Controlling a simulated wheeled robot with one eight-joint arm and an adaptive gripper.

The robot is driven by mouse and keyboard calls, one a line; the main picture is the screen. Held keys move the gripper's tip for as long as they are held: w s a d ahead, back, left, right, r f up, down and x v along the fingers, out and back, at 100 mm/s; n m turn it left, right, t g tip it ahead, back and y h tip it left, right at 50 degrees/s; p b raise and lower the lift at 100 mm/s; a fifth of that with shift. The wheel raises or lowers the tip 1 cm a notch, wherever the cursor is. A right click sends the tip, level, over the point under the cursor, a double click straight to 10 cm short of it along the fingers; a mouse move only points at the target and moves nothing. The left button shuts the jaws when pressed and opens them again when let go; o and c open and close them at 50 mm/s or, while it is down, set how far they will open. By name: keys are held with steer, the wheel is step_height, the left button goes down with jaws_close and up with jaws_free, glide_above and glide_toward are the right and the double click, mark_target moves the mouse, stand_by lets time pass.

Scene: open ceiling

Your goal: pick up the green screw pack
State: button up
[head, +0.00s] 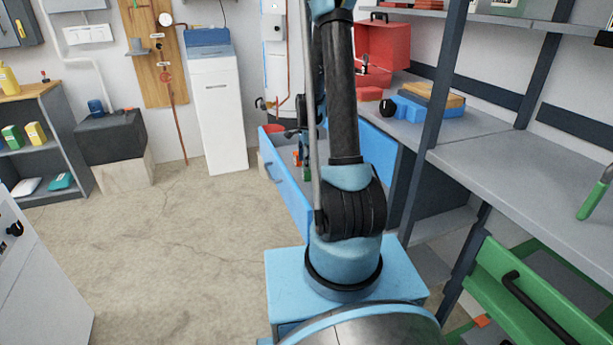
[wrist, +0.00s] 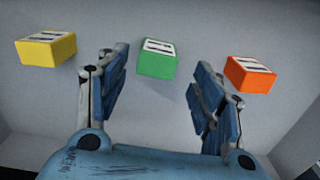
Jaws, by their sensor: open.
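The green screw pack (wrist: 158,58) is a small green block with a pale label on top. In the wrist view it lies on a grey surface, between a yellow pack (wrist: 46,49) and an orange pack (wrist: 250,74). My gripper (wrist: 158,74) is open and empty, with one finger to the left and one to the right of the green pack. The pack sits at about the level of the fingertips in the picture, with a gap on both sides. In the head view my arm hides most of that spot.
A blue drawer (head: 285,187) stands open behind my arm. A grey workbench (head: 500,165) and shelf posts are on the right, with an open green drawer (head: 540,300) below. The left floor (head: 165,240) is clear. A shelf (head: 45,155) at far left holds small boxes.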

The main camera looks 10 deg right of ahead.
mark_target(306, 173)
steer(key=shift+s+f, duration=0.2)
steer(key=shift+f, duration=1.95)
steer(key=c, duration=1.2)
